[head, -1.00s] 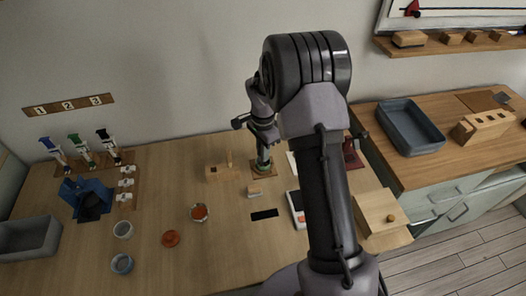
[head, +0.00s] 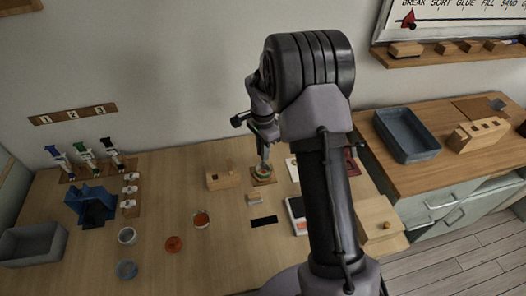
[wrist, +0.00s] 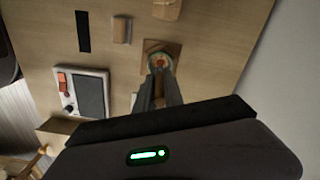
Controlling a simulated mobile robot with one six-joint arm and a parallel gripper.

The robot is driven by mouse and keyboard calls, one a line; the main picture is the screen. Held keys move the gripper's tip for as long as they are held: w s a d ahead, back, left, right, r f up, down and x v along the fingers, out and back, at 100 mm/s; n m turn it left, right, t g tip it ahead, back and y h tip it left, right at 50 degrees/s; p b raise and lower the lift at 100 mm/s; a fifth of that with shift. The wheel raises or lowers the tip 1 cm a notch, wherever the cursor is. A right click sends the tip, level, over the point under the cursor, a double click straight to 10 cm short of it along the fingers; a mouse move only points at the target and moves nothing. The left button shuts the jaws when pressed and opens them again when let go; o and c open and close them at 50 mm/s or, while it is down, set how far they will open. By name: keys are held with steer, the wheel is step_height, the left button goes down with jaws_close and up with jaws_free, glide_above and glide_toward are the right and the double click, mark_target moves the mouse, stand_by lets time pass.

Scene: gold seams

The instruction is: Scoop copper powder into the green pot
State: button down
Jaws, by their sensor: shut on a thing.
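The green pot (head: 263,173) stands on a small wooden board, partly hidden by my gripper. In the wrist view, the pot (wrist: 159,62) has a greenish rim with an orange-red spot inside it. I cannot tell whether that copper colour is in the pot or on a scoop above it. My gripper (head: 265,150) is over the pot, pointing down, shut on a thin tool that looks like the scoop. The tool's tip is hard to make out. An open jar of orange-red copper powder (head: 201,220) stands to the left, with a red lid (head: 173,244) beside it.
A wooden block (head: 222,180) stands left of the pot, and a smaller block (head: 254,199) in front. A black strip (head: 263,222) lies nearby. A scale (head: 297,215) is at the right. Two grey cups (head: 127,236) (head: 126,270) stand at the left.

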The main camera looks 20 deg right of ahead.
step_height(320, 180, up, 5)
steer(key=p, duration=0.3)
steer(key=shift+p, duration=0.35)
steer(key=shift+f, duration=0.1)
